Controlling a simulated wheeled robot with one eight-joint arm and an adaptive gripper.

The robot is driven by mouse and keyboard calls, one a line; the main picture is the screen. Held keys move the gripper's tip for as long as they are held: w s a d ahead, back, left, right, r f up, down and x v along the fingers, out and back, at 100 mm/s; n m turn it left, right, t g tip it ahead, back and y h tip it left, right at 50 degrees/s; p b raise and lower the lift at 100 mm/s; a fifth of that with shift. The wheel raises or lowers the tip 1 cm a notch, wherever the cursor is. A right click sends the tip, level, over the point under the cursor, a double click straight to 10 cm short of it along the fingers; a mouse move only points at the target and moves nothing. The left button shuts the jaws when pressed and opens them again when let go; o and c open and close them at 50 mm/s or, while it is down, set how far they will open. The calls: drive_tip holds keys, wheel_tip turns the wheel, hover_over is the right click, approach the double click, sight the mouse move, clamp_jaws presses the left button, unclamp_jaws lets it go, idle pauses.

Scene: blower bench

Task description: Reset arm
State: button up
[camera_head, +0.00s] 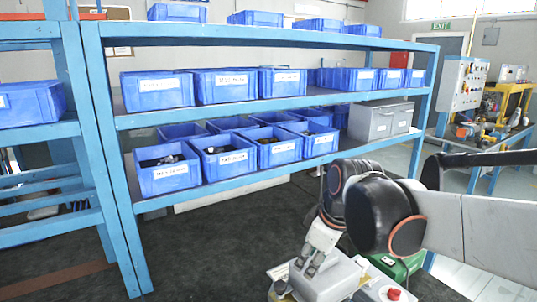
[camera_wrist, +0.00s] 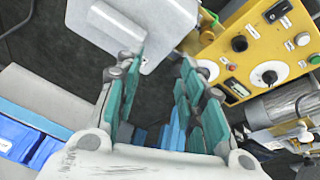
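My arm reaches in from the right in the head view and bends down at its dark joint. My gripper (camera_head: 308,264) is low in the centre right, in front of the shelf rack and over a light grey box-like part. In the wrist view my gripper (camera_wrist: 161,66) has its two teal-padded fingers spread apart. I see nothing held between them, only dark floor and some blue parts beyond. The fingertips are small in the head view, and whether they touch the grey part cannot be told.
A blue shelf rack (camera_head: 255,38) holds several blue bins (camera_head: 168,173) and a grey case (camera_head: 380,121). A control panel (camera_head: 463,84) stands at the right back. A yellow panel with dials (camera_wrist: 262,50) and a pale grey box (camera_wrist: 140,30) are close to my gripper. Dark floor (camera_head: 225,250) is clear before the rack.

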drive_tip(key=s+d+f+m+t+h, duration=0.1)
drive_tip(key=s+d+m+t, duration=0.2)
drive_tip(key=s+d+m, duration=0.7)
drive_tip(key=s, duration=0.4)
drive_tip(key=shift+s+f+t+h, duration=0.15)
drive_tip(key=shift+f+t+h, duration=0.15)
drive_tip(key=shift+f+h, duration=0.1)
